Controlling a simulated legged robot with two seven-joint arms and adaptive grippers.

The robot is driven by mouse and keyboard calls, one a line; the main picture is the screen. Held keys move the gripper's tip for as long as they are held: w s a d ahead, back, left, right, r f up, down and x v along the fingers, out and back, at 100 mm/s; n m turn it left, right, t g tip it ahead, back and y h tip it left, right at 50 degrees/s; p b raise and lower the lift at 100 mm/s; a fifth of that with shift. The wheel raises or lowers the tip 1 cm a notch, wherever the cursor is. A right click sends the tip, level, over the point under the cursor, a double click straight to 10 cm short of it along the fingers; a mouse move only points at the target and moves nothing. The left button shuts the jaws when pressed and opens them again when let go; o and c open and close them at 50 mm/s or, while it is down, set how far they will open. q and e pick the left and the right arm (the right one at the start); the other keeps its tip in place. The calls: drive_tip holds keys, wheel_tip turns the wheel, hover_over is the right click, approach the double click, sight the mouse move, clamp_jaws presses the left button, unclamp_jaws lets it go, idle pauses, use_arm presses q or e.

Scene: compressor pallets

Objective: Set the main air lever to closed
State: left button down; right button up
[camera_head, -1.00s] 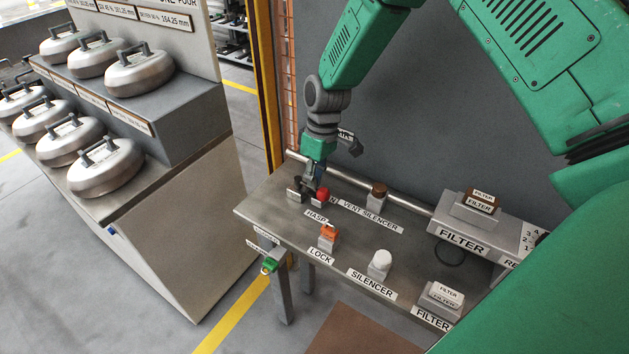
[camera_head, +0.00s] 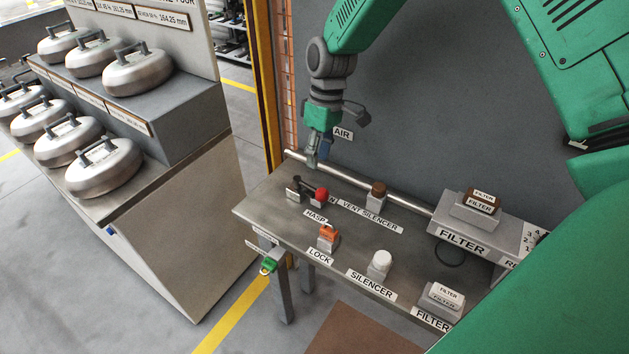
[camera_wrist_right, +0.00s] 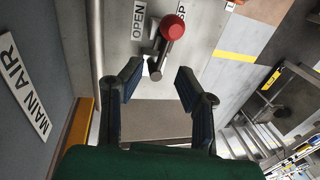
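The main air lever has a red ball knob (camera_head: 322,194) on a dark arm, on the far left part of the grey metal bench (camera_head: 330,235). In the right wrist view the knob (camera_wrist_right: 172,27) stands beside an OPEN label (camera_wrist_right: 138,20), with the lever's metal pivot (camera_wrist_right: 155,68) below it. My right gripper (camera_head: 312,162) hangs above the bench, apart from the lever. In the right wrist view its two fingers (camera_wrist_right: 158,84) are spread with nothing between them. My left gripper is not in view.
A MAIN AIR sign (camera_wrist_right: 24,85) is on the wall. A vent silencer (camera_head: 377,195), an orange lock piece (camera_head: 327,238), a white silencer (camera_head: 380,263) and filter blocks (camera_head: 475,207) stand on the bench. A pipe (camera_head: 365,184) runs along its back. A rack of metal weights (camera_head: 140,70) is left.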

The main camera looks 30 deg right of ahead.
sight(310, 189)
drive_tip(key=r, duration=0.4)
drive_tip(key=shift+w+d+r, duration=0.15)
drive_tip(key=shift+d+r, duration=0.05)
drive_tip(key=shift+d, duration=0.05)
drive_tip(key=c, duration=0.4)
drive_tip(key=shift+d+m, duration=0.15)
drive_tip(key=shift+m, duration=0.25)
clamp_jaws()
drive_tip(key=f+m+p, duration=0.1)
drive_tip(key=f+m, duration=0.2)
drive_tip(key=m, duration=0.1)
drive_tip(key=f+m+g+p, duration=0.1)
drive_tip(key=f+m, duration=0.3)
drive_tip(key=s+f+m+p, duration=0.1)
drive_tip(key=f+m, duration=0.2)
drive_tip(key=f, duration=0.1)
drive_tip(key=shift+s+f+m+g, duration=0.1)
drive_tip(key=shift+f+m+g, duration=0.1)
drive_tip(key=shift+m+g, duration=0.2)
